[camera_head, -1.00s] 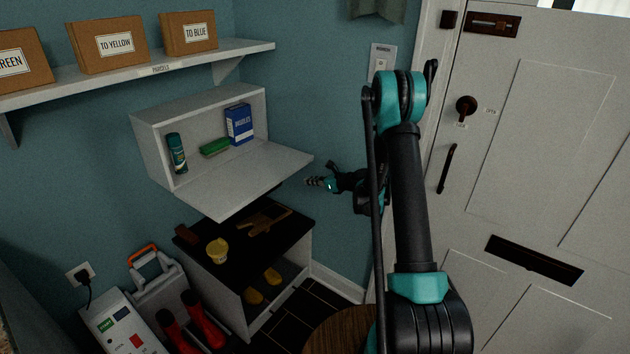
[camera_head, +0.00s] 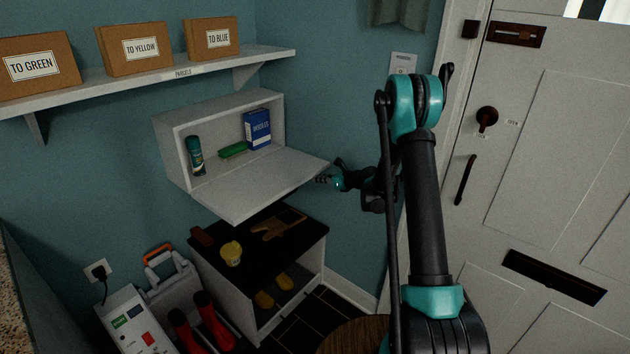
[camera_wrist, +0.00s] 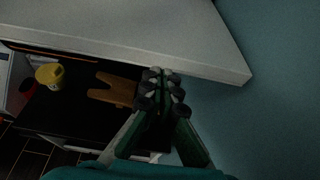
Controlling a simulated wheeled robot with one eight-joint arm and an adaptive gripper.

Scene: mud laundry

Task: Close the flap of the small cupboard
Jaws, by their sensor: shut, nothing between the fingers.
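The small cupboard (camera_head: 180,148) is a white wall box with its flap (camera_head: 262,188) hinged at the bottom and folded down, jutting out roughly level. Inside stand a green can (camera_head: 196,156), a green brush-like item (camera_head: 232,150) and a blue box (camera_head: 257,130). My gripper (camera_head: 322,179) is shut and empty at the flap's right front corner, pointing left. In the wrist view the flap (camera_wrist: 150,35) spans the top, and my gripper's fingertips (camera_wrist: 163,82) appear just below its edge. I cannot tell whether they touch it.
A low black-topped cabinet (camera_head: 215,262) stands under the flap, with a yellow-lidded tub (camera_head: 231,254) and a wooden piece (camera_head: 279,224) on top. A parcel shelf (camera_head: 150,82) runs above. A white door (camera_head: 545,160) is at the right.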

